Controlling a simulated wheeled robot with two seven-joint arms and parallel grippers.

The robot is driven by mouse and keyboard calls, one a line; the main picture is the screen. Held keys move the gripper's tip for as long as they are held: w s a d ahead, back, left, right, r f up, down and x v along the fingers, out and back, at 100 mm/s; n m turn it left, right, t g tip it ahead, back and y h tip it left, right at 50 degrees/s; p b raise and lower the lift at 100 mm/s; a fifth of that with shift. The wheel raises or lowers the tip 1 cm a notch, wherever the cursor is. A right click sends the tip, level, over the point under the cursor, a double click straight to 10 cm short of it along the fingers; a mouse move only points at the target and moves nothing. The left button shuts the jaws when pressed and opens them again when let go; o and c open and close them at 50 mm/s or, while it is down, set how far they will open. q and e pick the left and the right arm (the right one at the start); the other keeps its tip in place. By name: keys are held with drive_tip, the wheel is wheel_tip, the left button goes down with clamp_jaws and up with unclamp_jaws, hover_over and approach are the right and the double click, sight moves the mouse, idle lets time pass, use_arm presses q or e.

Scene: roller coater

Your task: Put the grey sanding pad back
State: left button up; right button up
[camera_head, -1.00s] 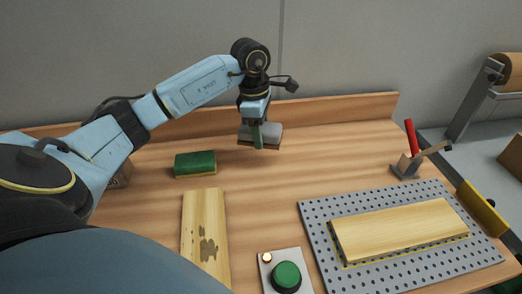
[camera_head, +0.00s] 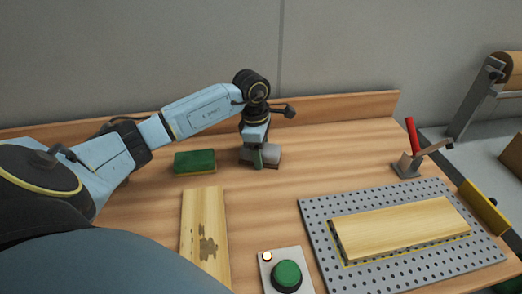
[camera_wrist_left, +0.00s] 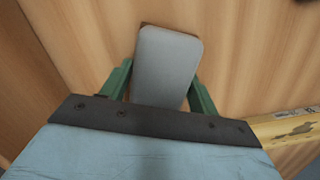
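The grey sanding pad (camera_head: 272,155) is at the back of the wooden table, at or just above its surface. My left gripper (camera_head: 257,160) points down over it, with its green fingers on either side. In the left wrist view the pad (camera_wrist_left: 168,65) lies between the two fingers (camera_wrist_left: 162,85), which appear to touch its edges. The gripper looks shut on it. The pad's underside is mostly hidden. My right gripper is not in view.
A green-topped sponge block (camera_head: 195,162) lies just left of the pad. A worn board (camera_head: 205,225) and a green button box (camera_head: 287,275) are nearer. A perforated plate (camera_head: 315,225) carries a clean board (camera_head: 400,228). A red-handled clamp (camera_head: 410,140) stands behind it.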

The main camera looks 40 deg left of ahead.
use_arm(q)
drive_tip(key=o, duration=0.3)
drive_tip(key=r, duration=0.8)
drive_tip(key=a+r, duration=0.1)
drive_tip(key=r, duration=0.3)
drive_tip(key=shift+s+a+r+p, duration=0.1)
drive_tip(key=shift+s+r+p, duration=0.05)
drive_tip(key=shift+s+p, duration=0.25)
